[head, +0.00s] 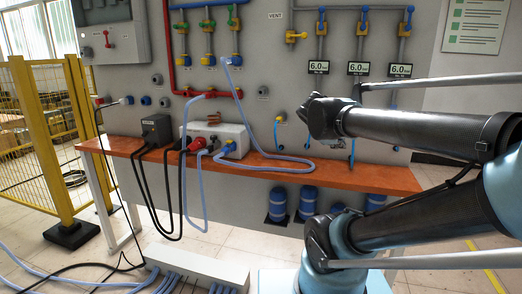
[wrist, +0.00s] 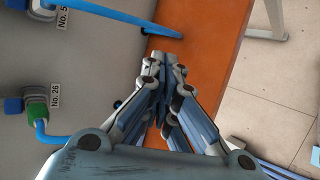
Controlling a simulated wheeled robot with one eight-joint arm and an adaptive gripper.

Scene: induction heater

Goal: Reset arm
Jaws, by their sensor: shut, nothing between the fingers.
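My gripper (wrist: 168,62) is in the wrist view, with its two fingers together and nothing between them. It hangs above the orange-brown bench top (wrist: 205,40). In the head view my arm comes in from the right, in front of the right part of the grey panel. My gripper cannot be clearly made out in the head view. The same bench top (head: 350,178) runs across the middle of the head view.
A grey-white box (head: 230,137) with hoses and a dark box (head: 156,129) stand on the bench. Blue hoses (head: 285,158) lie across it. Pipes and valves (head: 208,60) cover the panel. A yellow fence (head: 40,130) stands left. Blue cylinders (head: 308,200) stand beneath the bench.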

